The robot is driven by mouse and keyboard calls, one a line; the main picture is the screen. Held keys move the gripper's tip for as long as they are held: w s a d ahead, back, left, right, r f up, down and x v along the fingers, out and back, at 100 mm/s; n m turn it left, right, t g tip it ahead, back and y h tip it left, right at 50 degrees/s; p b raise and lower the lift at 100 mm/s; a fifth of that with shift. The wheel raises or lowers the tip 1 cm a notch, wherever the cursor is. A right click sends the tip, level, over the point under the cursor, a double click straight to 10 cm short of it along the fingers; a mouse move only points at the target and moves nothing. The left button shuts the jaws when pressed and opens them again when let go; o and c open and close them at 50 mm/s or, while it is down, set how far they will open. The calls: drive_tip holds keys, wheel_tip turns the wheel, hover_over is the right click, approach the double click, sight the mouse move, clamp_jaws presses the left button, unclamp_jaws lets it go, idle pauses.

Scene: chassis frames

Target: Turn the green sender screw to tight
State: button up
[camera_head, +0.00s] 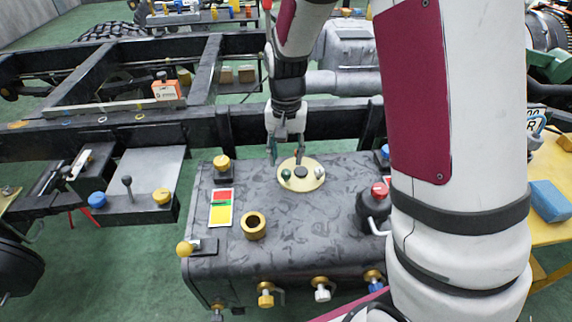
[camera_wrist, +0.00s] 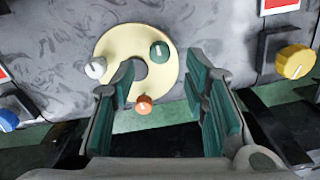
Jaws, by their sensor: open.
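The green sender screw (camera_head: 286,174) is a small round knob with a white line on a cream sender plate (camera_head: 301,187), which lies on top of the dark tank. It also shows in the wrist view (camera_wrist: 160,52), between and just beyond the fingertips. A white screw (camera_wrist: 96,67) and an orange screw (camera_wrist: 143,104) sit on the same plate, around a dark centre hub. My gripper (camera_head: 286,153) is open and empty at the far edge of the plate. In the wrist view its teal-padded fingers (camera_wrist: 160,66) stand apart, the left one overlapping the plate.
The tank top also bears a yellow knob (camera_head: 221,162), a red-and-yellow card (camera_head: 221,207), a brass filler neck (camera_head: 254,225) and a red-capped dark fitting (camera_head: 377,194). A dark chassis rail (camera_head: 190,128) runs close behind the tank. My arm covers the right side of the head view.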

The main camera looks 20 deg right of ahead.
sight(286, 171)
wheel_tip(286, 171, up, 7)
idle(0.3)
drive_tip(key=s+r+n, duration=0.2)
drive_tip(key=s+r, duration=0.3)
drive_tip(key=s, duration=0.4)
drive_tip(key=s+r+n, duration=0.1)
drive_tip(key=s+r, duration=0.5)
drive_tip(key=s, duration=0.2)
drive_tip(key=s+n, duration=0.3)
drive_tip(key=s, duration=1.3)
wheel_tip(286, 171, up, 24)
drive_tip(key=t+p, duration=0.4)
drive_tip(key=p, duration=1.8)
drive_tip(key=shift+f+p, duration=0.15)
drive_tip(key=shift+p, duration=0.15)
